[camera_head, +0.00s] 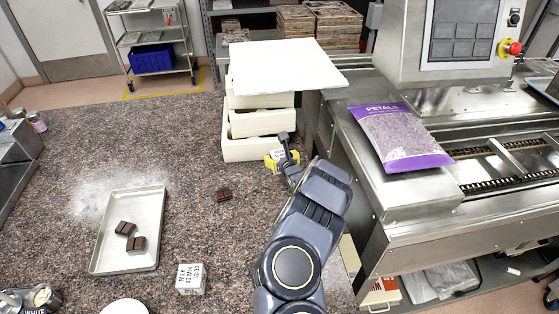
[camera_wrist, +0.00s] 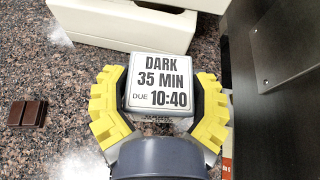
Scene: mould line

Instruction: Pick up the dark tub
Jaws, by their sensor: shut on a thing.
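The dark tub (camera_wrist: 158,84) is a small pale box with a label reading "DARK 35 MIN DUE 10:40". In the wrist view it sits between the yellow fingers of my gripper (camera_wrist: 160,102), which are shut on it from both sides. In the head view my gripper (camera_head: 282,158) is in front of the stacked cream crates, near the right edge of the speckled counter. There the tub (camera_head: 278,154) is mostly hidden by my arm and fingers. I cannot tell whether the tub touches the counter.
Cream crates (camera_head: 250,150) stand stacked just behind the tub, with a white board (camera_head: 285,65) on top. The steel machine (camera_head: 400,200) is close on the right, holding a petals bag (camera_head: 398,137). A loose chocolate piece (camera_head: 224,194), a tray (camera_head: 150,210) and a "MILK" tub (camera_head: 190,279) are left.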

